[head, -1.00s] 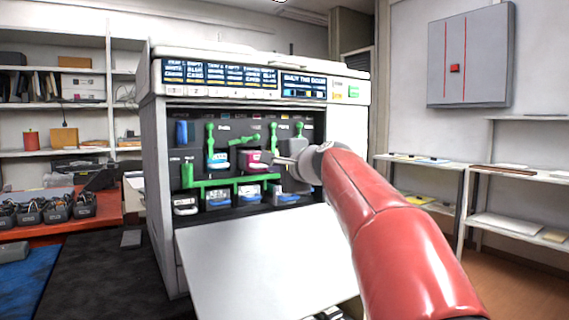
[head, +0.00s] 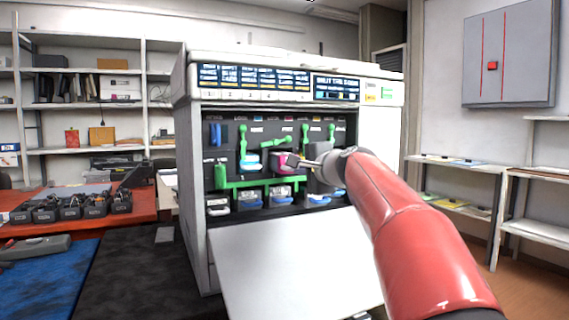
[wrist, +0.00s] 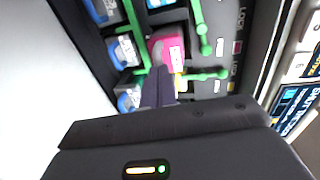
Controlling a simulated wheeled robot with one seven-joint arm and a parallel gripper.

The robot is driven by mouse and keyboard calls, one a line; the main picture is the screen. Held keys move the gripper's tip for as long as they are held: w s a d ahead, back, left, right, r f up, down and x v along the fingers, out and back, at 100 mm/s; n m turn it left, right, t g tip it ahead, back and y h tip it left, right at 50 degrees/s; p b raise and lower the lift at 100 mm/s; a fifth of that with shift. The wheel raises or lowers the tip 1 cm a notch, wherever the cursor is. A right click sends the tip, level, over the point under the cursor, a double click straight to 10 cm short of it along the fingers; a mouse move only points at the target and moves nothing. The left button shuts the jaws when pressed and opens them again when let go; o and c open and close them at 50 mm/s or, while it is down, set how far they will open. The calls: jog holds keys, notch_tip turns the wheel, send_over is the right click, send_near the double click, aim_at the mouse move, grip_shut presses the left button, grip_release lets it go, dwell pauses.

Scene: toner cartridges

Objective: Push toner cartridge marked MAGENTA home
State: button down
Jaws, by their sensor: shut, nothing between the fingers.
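The magenta cartridge (head: 281,158) sits in the upper row of the open printer bay, with a white label on its front. It also shows in the wrist view (wrist: 169,42), at upper centre. My gripper (head: 298,162) is shut and empty, its tips at the front of the magenta cartridge. In the wrist view the closed fingers (wrist: 158,78) overlap the cartridge's lower edge; I cannot tell whether they touch it. A green lever (head: 275,143) lies slanted above the cartridge. The arm's end hides the slot to the right.
A cyan-labelled cartridge (head: 250,162) stands to the left. Several cartridges line the lower row, below a green bar (head: 255,182). Upright green levers (head: 242,138) stand nearby. The printer's white door (head: 285,262) hangs open below. A red table (head: 140,203) with dark bins is at left.

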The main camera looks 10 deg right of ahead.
jog(key=shift+r+p+x, duration=0.45)
jog(key=shift+p+x, duration=0.95)
jog(key=shift+x, duration=1.5)
jog(key=f+b+v, duration=0.1)
jog(key=b+v, duration=0.3)
jog(key=v, duration=0.5)
jog(key=shift+f+b, duration=0.25)
jog(key=shift+b, duration=0.1)
jog(key=s+f+n+g+h, duration=0.2)
jog(key=s+f+n+g, duration=0.3)
jog(key=s+f, duration=1.2)
jog(key=s+f+n+g+h, duration=0.3)
jog(key=s+f+n, duration=0.6)
jog(key=s+f, duration=0.8)
jog(key=s+g, duration=0.1)
jog(key=s, duration=0.3)
jog(key=shift+f+g, duration=0.35)
jog(key=shift+g, duration=0.05)
